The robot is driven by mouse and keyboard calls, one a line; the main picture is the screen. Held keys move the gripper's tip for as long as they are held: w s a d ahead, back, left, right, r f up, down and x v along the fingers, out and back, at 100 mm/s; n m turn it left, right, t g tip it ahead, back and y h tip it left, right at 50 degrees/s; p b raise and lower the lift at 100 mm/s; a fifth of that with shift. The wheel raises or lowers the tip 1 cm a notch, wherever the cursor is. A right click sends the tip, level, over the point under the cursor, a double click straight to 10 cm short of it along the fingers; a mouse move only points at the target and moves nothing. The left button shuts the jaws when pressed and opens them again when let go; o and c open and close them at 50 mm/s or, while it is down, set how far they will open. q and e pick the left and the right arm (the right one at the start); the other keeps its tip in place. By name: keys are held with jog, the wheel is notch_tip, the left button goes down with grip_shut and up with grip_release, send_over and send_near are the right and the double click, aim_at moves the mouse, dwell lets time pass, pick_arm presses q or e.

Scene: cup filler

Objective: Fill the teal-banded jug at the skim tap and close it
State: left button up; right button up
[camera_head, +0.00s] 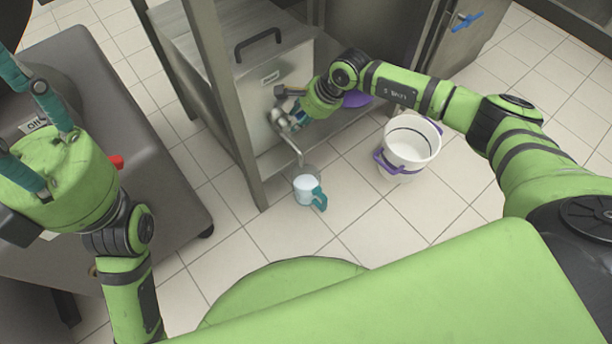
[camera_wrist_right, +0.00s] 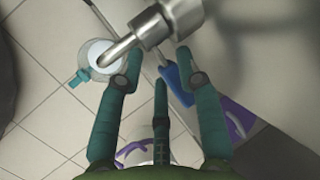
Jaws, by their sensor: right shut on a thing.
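The jug (camera_head: 306,190) is clear with a teal handle and white contents, and stands upright low down beneath the tap's spout. It also shows in the right wrist view (camera_wrist_right: 88,64), with the metal spout (camera_wrist_right: 127,44) pointing over its mouth. My right gripper (camera_head: 292,121) is at the tap on the front of the steel dispenser (camera_head: 276,72). In the right wrist view, its teal fingers are around the tap's blue lever (camera_wrist_right: 177,86). I cannot tell whether liquid is running. My left gripper (camera_head: 28,118) is empty at the left, its teal fingers apart.
A white bucket (camera_head: 411,148) with purple handles stands on the tiled floor right of the jug. A purple object (camera_head: 357,99) is beside my right gripper. A steel frame post (camera_head: 229,105) stands left of the tap. Another blue lever (camera_head: 467,21) is at upper right. A grey cart (camera_head: 160,200) is at left.

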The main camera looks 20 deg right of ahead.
jog(key=o, duration=1.3)
jog(key=shift+s+f, duration=0.1)
jog(key=shift+f, duration=0.25)
jog(key=shift+c, duration=0.2)
jog(key=shift+r, duration=0.1)
jog(key=v, duration=1.2)
